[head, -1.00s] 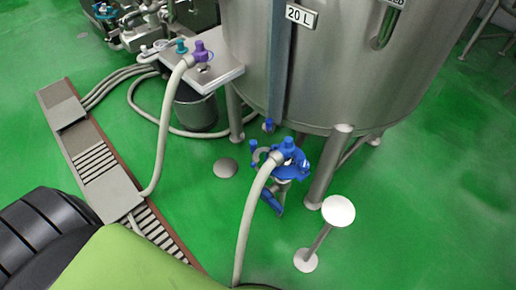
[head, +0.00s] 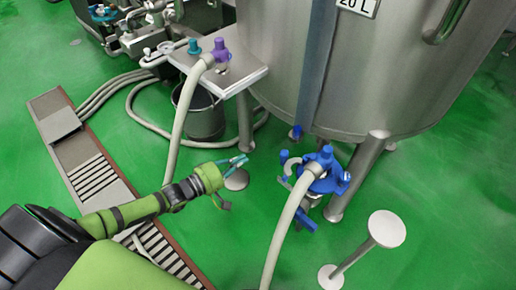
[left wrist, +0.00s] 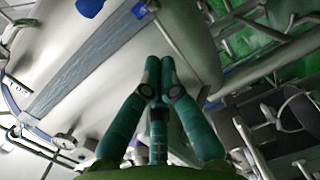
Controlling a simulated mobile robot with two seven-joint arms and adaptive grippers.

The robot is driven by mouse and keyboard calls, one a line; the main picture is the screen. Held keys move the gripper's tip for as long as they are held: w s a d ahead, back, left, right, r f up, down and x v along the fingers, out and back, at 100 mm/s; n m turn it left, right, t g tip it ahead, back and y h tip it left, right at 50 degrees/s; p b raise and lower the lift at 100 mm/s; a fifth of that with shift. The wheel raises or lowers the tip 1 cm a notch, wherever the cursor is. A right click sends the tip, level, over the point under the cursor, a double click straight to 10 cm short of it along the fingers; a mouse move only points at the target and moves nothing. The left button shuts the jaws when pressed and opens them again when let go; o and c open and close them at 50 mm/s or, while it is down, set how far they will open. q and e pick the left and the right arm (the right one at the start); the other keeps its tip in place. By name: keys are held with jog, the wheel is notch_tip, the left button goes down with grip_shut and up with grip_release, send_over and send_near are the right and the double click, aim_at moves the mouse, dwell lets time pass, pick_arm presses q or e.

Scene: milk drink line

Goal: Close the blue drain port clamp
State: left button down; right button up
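The blue drain port clamp (head: 335,183) sits under the front of the steel tank, around the end of a pale hose (head: 285,235). Whether it is open or shut is too small to tell. My left gripper (head: 243,160) is left of the clamp, apart from it, with nothing in it. In the left wrist view its teal fingers (left wrist: 160,62) lie together at the tips. Blue parts (left wrist: 90,7) show at the top edge of that view; I cannot tell which they are. My right gripper is not in view.
The steel tank (head: 370,70) stands on legs above the clamp. A metal side shelf (head: 235,80) with a purple fitting (head: 220,50) and a bucket (head: 203,115) are at the left. A white-topped post (head: 387,228) stands front right. Green floor is clear between gripper and clamp.

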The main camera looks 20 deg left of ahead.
aim_at(289, 161)
pick_arm(q)
jog(key=w+d+r+h+b, duration=0.1)
jog(key=w+d+r, duration=0.15)
jog(key=w, duration=0.25)
jog(key=w+d+r+h, duration=0.1)
jog(key=w+d, duration=0.3)
jog(key=s, duration=0.1)
jog(key=s+d, duration=0.1)
jog(key=s+p, duration=0.1)
jog(key=shift+s+d+n, duration=0.2)
jog(key=shift+d+n, duration=0.15)
jog(key=shift+n, duration=0.05)
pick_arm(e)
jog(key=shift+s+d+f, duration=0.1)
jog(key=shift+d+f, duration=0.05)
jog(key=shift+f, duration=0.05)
pick_arm(q)
jog(key=shift+y, duration=0.4)
